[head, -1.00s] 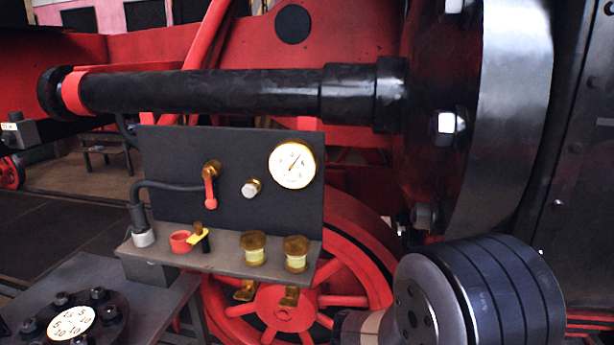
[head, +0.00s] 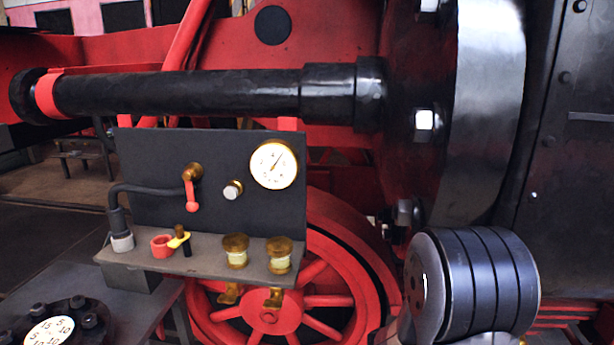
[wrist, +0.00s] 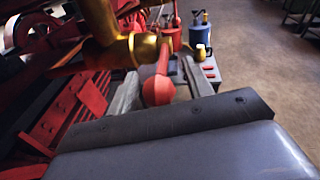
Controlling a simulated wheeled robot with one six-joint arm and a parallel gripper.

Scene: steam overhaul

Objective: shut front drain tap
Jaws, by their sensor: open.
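In the wrist view a brass tap (wrist: 142,48) with a red, ball-ended lever (wrist: 159,88) is close to the camera at the upper left. The lever points downward in that picture. My gripper (wrist: 160,72) is open, with one grey finger on each side of the lever. I cannot tell whether either finger touches it. In the head view my gripper and this tap are hidden; my dark arm link fills the lower right below the cylinder.
In the head view a dark panel (head: 145,160) carries a gauge (head: 274,165), a red-handled valve (head: 191,190) and a shelf with brass-capped pots (head: 236,251). The red wheel (head: 315,235) and large cylinder (head: 480,110) stand close. Open floor (wrist: 265,75) shows at right in the wrist view.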

